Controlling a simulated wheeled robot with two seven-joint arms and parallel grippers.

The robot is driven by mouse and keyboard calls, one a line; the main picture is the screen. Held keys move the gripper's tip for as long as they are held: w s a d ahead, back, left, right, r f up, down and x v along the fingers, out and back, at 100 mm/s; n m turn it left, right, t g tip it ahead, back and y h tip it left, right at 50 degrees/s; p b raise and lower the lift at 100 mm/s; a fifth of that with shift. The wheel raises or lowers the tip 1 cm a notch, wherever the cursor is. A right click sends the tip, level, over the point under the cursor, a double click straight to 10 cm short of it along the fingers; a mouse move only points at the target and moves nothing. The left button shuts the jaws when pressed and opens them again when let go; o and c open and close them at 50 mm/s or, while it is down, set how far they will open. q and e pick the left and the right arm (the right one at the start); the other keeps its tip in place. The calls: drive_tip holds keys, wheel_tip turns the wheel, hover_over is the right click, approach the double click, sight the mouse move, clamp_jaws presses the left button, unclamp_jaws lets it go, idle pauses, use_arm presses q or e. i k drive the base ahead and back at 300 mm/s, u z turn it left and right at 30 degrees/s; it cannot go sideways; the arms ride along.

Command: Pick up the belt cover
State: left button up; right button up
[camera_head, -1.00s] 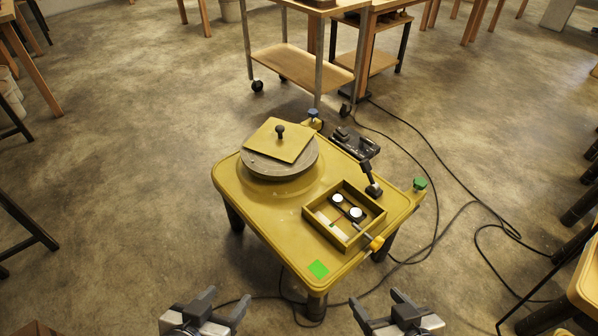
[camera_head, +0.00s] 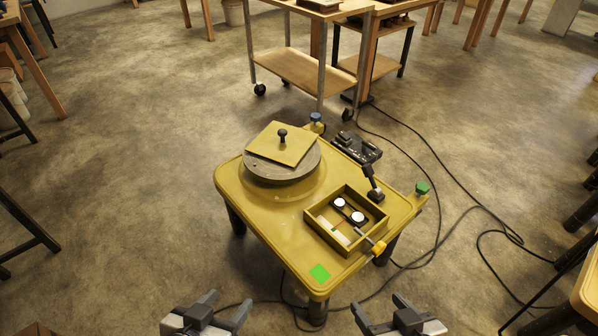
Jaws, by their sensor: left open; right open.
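A flat yellow square plate (camera_head: 270,148) with a black knob (camera_head: 282,135) on top looks like the belt cover. It lies on a round grey wheel (camera_head: 285,175) on the left part of a yellow table (camera_head: 275,228). To its right on the table is an open yellow box (camera_head: 318,228) with two white-topped round parts (camera_head: 349,210) inside. My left gripper (camera_head: 226,309) is open and empty, in front of the table at lower left. My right gripper (camera_head: 381,311) is open and empty, in front of the table at lower right. Both are well apart from the plate.
A yellow-handled tool (camera_head: 378,247) sits at the box's front right corner. A black device (camera_head: 357,147) and green (camera_head: 422,188) and blue (camera_head: 316,118) knobs are along the table's far and right edges. Cables lie on the floor at right.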

sight(279, 143)
drive_tip(key=u, duration=1.35)
drive_tip(key=i, duration=2.35)
drive_tip(key=z, duration=1.25)
